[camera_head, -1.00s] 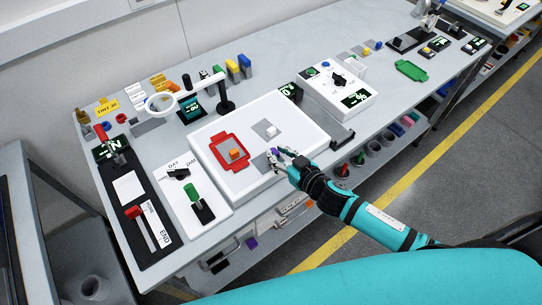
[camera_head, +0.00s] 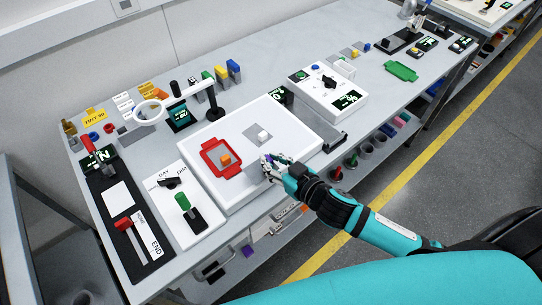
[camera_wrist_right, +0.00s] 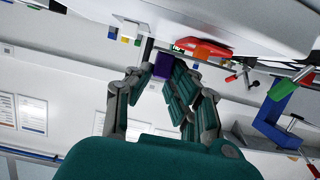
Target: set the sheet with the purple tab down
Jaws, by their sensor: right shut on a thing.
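My right gripper (camera_head: 268,164) is at the front edge of the white light panel (camera_head: 192,143). It is shut on the purple tab (camera_wrist_right: 162,66), which shows between its fingers in the right wrist view; the fingers mostly cover it in the head view. The sheet under the tab is hard to make out, so I cannot tell whether it touches the panel. On the panel lie a grey sheet with a white tab (camera_head: 262,137) and a sheet with an orange tab (camera_head: 225,159) inside a red frame (camera_head: 208,161). My left gripper is out of view.
A ring lamp (camera_head: 149,112) on a stand is behind the panel. A white switch board (camera_head: 186,196) with a green handle stands left of it, and a white control box (camera_head: 322,95) stands behind right. A green tray (camera_head: 401,71) lies farther right.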

